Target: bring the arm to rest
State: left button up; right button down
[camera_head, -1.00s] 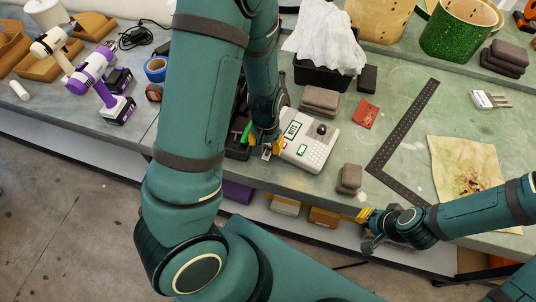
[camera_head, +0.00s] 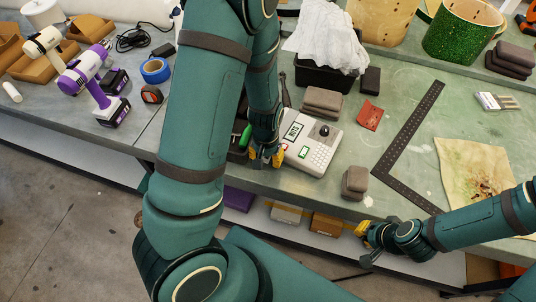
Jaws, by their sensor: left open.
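My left gripper (camera_head: 266,159) hangs from the large teal arm that crosses the middle of the view. It is open, with yellow finger parts showing, and nothing shows between its fingers. It is beside the left edge of a white keypad device (camera_head: 320,158), near the bench's front edge. I cannot tell whether it touches the device. My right gripper (camera_head: 366,241) is low at the right, by the front edge of the bench (camera_head: 300,189). Its fingers are small and partly turned away, so their opening is unclear.
Grey block stacks (camera_head: 355,181) stand near the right gripper. A black square ruler (camera_head: 408,140), stained cloth (camera_head: 470,174) and red card (camera_head: 369,116) lie right. A black bin (camera_head: 322,79) holds white cloth. My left arm hides part of the bench.

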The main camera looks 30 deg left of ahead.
aim_at(262, 172)
pick_arm(q)
jog(key=c, duration=0.6)
jog(key=shift+o, duration=0.2)
jog(key=shift+s+d, duration=0.2)
jog(key=shift+s, duration=1.4)
dwell(0.4)
jog(key=shift+r+p, duration=1.1)
jog(key=shift+p, duration=0.1)
dwell(0.3)
notch_tip(262, 172, up, 5)
jog(key=p, duration=0.4)
jog(key=shift+f, duration=0.1)
dwell(0.5)
